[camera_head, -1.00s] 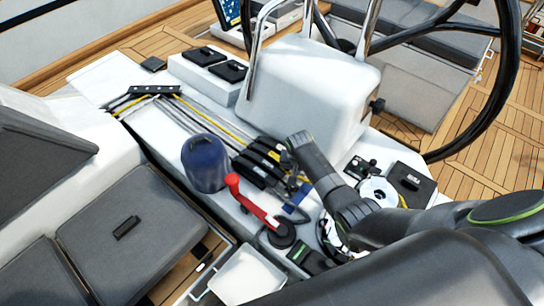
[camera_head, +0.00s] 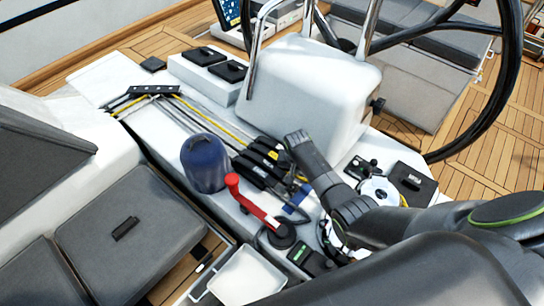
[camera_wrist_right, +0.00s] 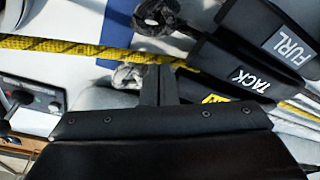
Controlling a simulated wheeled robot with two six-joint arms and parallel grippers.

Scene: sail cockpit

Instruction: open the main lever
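A bank of black clutch levers (camera_head: 262,160) lies side by side on the white console in the head view. In the right wrist view, one lever is labelled FURL (camera_wrist_right: 283,48) and one TACK (camera_wrist_right: 245,82). A third lever with a yellow label (camera_wrist_right: 214,99) is mostly hidden behind my gripper; its text cannot be read. My right gripper (camera_wrist_right: 158,72) has its fingers together, empty, beside the lever ends and over the white deck. In the head view my right arm reaches the levers' right end, and the fingertips are hard to make out. My left gripper is not in view.
A red winch handle (camera_head: 248,203) and a dark blue winch cover (camera_head: 205,163) stand left of my right arm. A white bin (camera_head: 247,276) is at the front. The steering wheel (camera_head: 505,80) rises behind. A yellow rope (camera_wrist_right: 60,45) crosses the wrist view.

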